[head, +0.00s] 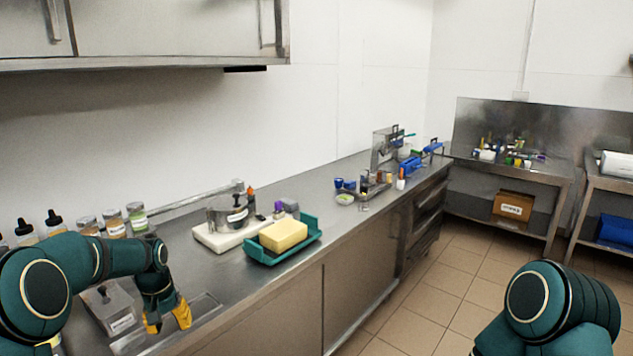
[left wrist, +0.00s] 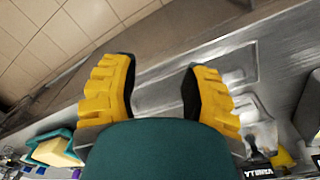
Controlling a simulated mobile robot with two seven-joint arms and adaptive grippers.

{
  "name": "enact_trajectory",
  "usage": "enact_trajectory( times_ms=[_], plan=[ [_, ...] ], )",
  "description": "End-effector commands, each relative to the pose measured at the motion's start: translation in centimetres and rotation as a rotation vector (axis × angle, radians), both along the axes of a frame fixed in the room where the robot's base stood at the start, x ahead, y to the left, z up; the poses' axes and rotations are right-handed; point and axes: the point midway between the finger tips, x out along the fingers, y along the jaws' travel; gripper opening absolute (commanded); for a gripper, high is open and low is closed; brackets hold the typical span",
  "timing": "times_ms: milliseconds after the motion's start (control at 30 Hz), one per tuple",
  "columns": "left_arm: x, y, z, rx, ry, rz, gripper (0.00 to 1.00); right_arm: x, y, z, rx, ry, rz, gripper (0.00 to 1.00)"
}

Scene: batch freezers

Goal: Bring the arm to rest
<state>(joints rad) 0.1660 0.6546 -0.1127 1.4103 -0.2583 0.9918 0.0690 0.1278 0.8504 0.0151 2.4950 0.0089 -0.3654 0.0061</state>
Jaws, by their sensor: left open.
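My left arm comes in from the left in the head view, bent at the elbow with the forearm pointing down. My left gripper (head: 168,318) has yellow fingers and is over the near left end of the steel counter (head: 350,235). In the left wrist view its two yellow fingers (left wrist: 160,88) stand apart with nothing between them. Part of my right arm shows at the lower right of the head view, over the floor, but its gripper is out of view.
A grey lidded container (head: 112,308) stands close beside the left gripper. A teal tray (head: 262,257) with a yellow block (head: 283,235) and a white board (head: 215,241) with a metal pot (head: 228,213) are farther along. A wall cabinet (head: 170,28) hangs above.

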Motion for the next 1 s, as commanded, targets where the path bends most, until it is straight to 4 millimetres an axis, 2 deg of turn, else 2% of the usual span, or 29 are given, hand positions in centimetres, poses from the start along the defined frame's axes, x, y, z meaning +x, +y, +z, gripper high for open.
enact_trajectory(
  times_ms=[33, 167, 267, 400, 500, 600, 733, 833, 1000],
  plan=[
    [-0.5, -1.4, -1.9, -0.019, 0.0, -0.016, 0.46, 0.0, 0.0, 0.0, 0.0, 0.0, 0.001, 0.47],
    [-1.8, -5.3, -6.4, -0.073, -0.026, -0.048, 0.46, 0.1, 0.1, 0.0, 0.001, -0.001, 0.001, 0.47],
    [-3.9, -9.0, -10.2, -0.124, -0.046, -0.068, 0.46, 0.1, 0.1, 0.0, 0.001, -0.001, 0.001, 0.47],
    [-8.8, -14.9, -15.4, -0.2, -0.078, -0.078, 0.46, 0.0, 0.0, 0.0, 0.0, 0.0, 0.001, 0.47],
    [-13.3, -18.5, -18.1, -0.241, -0.097, -0.073, 0.46, 0.0, 0.0, 0.0, 0.0, -0.001, 0.001, 0.47],
    [-17.8, -21.2, -19.6, -0.268, -0.113, -0.062, 0.46, 0.0, 0.0, 0.0, 0.0, -0.001, 0.001, 0.47],
    [-22.4, -23.2, -20.3, -0.283, -0.128, -0.046, 0.46, 0.0, 0.0, 0.0, 0.0, 0.0, 0.001, 0.47],
    [-24.6, -23.9, -20.4, -0.284, -0.136, -0.038, 0.46, 0.0, 0.0, 0.0, 0.0, 0.0, 0.001, 0.47],
    [-25.7, -24.2, -20.3, -0.284, -0.144, -0.034, 0.46, 0.0, 0.0, 0.0, 0.0, 0.0, 0.001, 0.47]
  ],
)
